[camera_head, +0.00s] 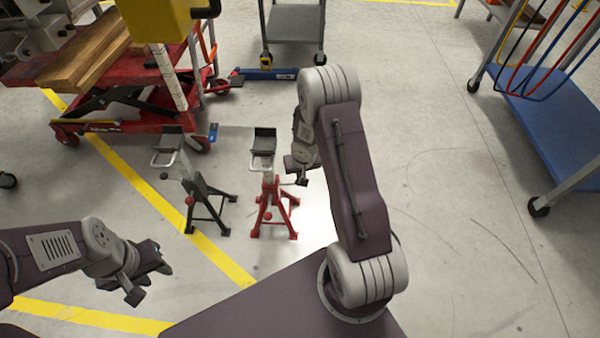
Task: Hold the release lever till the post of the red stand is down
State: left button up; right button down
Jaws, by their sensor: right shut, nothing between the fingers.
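The red stand (270,212) is upright on the floor in the middle of the head view. Its post (266,174) sticks up above the red legs and carries a black saddle (264,141). A thin bright metal handle (254,163) shows at the left of the post; I cannot make out clearly which part is the release lever. My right gripper (301,178) is shut and empty, just right of the post; I cannot tell if it touches the stand. My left gripper (150,280) looks open and empty, low at the left, away from the stand.
A black stand (207,197) with a similar handle is left of the red one. Behind it is a red lift table (110,127) with wooden beams (90,58). A grey cart (292,22) stands at the back, a blue-shelved cart (545,125) at right.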

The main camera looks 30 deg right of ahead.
jog(key=shift+f+b, duration=2.75)
jog(key=shift+f, duration=0.1)
jog(key=shift+r, duration=0.2)
notch_tip(320, 180, up, 6)
jog(key=p, duration=0.6)
